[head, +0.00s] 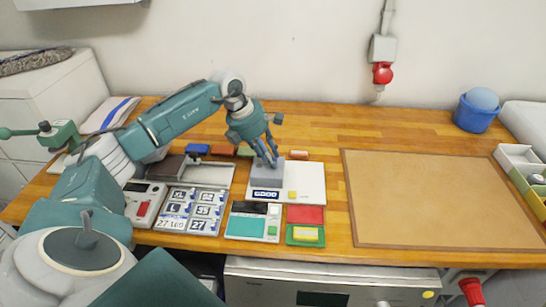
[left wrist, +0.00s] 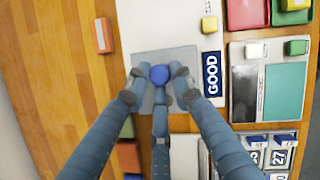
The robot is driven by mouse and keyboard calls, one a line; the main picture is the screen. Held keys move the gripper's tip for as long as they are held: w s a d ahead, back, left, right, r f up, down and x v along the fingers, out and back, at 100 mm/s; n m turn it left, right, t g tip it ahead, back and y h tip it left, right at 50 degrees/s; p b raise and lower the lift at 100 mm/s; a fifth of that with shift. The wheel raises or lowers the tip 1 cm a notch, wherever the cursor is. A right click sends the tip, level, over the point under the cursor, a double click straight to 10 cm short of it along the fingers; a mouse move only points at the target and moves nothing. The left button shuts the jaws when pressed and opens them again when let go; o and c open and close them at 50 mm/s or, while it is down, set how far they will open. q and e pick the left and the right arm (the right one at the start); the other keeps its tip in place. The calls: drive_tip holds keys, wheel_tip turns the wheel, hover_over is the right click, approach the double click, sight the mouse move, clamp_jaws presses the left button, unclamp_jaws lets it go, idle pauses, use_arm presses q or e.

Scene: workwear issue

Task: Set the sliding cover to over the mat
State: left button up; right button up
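The sliding cover looks like the grey block (head: 266,174) on the left part of a white board (head: 312,183), with a blue and white GOOD label (head: 265,194) at its front. In the left wrist view the cover is a grey plate (left wrist: 182,55) with a round blue knob (left wrist: 160,75). My left gripper (head: 270,162) is over the cover, its fingers closed in around the knob; its fingertips also show in the left wrist view (left wrist: 159,80). In the head view the fingers hide the knob. I cannot tell which surface is the mat. My right gripper is not in view.
A yellow block (left wrist: 209,24) sits on the white board beside the cover. Label cards (head: 192,211), a teal-panelled tray (head: 247,226) and red and green trays (head: 305,236) lie in front. A large tan framed board (head: 440,195), empty, lies at right.

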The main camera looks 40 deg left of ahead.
use_arm(q)
drive_tip(key=shift+o, duration=1.4)
drive_tip(key=shift+s+a, duration=0.1)
drive_tip(key=shift+a, duration=0.05)
drive_tip(key=shift+r, duration=0.2)
drive_tip(key=v, duration=1.1)
drive_tip(key=shift+s+a+r, duration=0.2)
drive_tip(key=shift+r, duration=0.1)
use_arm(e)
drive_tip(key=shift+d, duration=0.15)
